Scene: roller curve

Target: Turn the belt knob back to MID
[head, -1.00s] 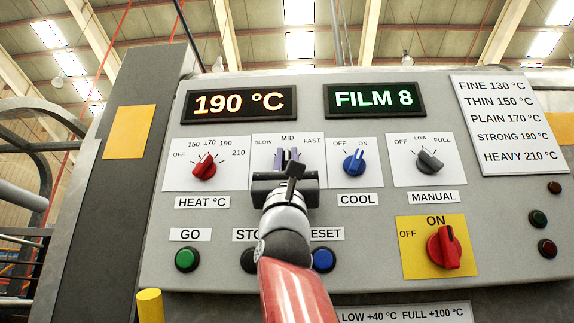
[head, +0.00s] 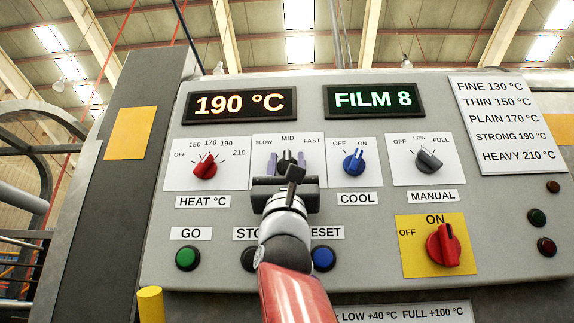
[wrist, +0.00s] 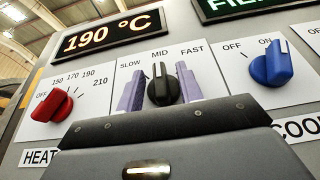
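The belt knob (wrist: 164,90) is black with a white pointer line. It sits under the SLOW, MID and FAST marks, and its pointer is up at MID in the wrist view. It also shows in the head view (head: 287,158), partly hidden by my gripper. My gripper (wrist: 157,80) has its two purple fingers on either side of the knob. The fingers stand apart, one left and one right of it, and the gripper is open. The head view shows the gripper (head: 287,165) from behind.
The red heat knob (head: 205,166) is left of my gripper and the blue cool knob (head: 354,162) is right of it. A grey manual knob (head: 429,160) and a red main switch (head: 443,246) are farther right. Green (head: 187,258) and blue (head: 323,258) buttons lie below.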

